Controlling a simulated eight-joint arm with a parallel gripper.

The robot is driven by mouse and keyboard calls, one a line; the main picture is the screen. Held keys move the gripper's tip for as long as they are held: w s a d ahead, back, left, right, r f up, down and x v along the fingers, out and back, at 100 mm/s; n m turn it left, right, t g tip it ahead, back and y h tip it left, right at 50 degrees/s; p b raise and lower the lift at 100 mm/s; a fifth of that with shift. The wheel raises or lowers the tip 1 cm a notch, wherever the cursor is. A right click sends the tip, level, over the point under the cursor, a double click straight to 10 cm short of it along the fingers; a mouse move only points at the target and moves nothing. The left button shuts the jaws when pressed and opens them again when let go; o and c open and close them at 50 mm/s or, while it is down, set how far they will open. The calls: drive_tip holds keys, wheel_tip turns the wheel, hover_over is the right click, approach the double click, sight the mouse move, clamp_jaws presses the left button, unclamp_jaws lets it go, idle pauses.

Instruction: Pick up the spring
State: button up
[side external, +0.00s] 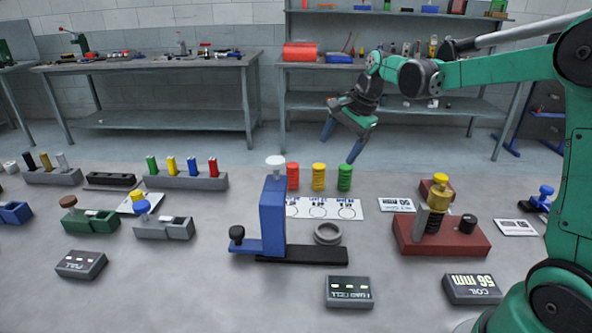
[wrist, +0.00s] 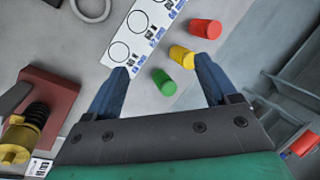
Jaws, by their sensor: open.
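Three ribbed, spring-like cylinders stand in a row behind a white card: red (side external: 292,176), yellow (side external: 319,177) and green (side external: 344,177). The wrist view shows the same red (wrist: 206,29), yellow (wrist: 182,55) and green (wrist: 163,83) cylinders. I cannot tell which thing the task calls the spring. My gripper (side external: 342,143) is open and empty, tilted in the air above and behind the row. In the wrist view, the green and yellow cylinders appear between its blue fingers, with height between them unclear. A red fixture (side external: 408,238) holds a yellow-topped coil (side external: 435,222).
A blue post fixture (side external: 272,215) stands in front of the row, beside a grey ring (side external: 327,234). The white card (side external: 350,208) has printed circles. Dark label blocks (side external: 349,292) lie near the front. Peg racks (side external: 186,182) stand at left.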

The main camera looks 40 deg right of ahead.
sight(350, 167)
drive_tip(key=w+d+f+m, duration=0.1)
drive_tip(key=d+f+m, duration=0.1)
drive_tip(key=d+m, duration=0.1)
drive_tip(key=w+d+f+m+y, duration=0.1)
drive_tip(key=d+f+m, duration=0.2)
drive_tip(key=w+d+f+m, duration=0.1)
drive_tip(key=d+f+m, duration=0.1)
drive_tip(key=d+m, duration=0.1)
drive_tip(key=shift+d+f+g+y, duration=0.3)
drive_tip(key=shift+g+y, duration=0.1)
drive_tip(key=shift+d+f+m, duration=0.2)
drive_tip(key=shift+f+m, duration=0.1)
drive_tip(key=shift+m, duration=0.1)
drive_tip(key=shift+x, duration=2.8)
clamp_jaws()
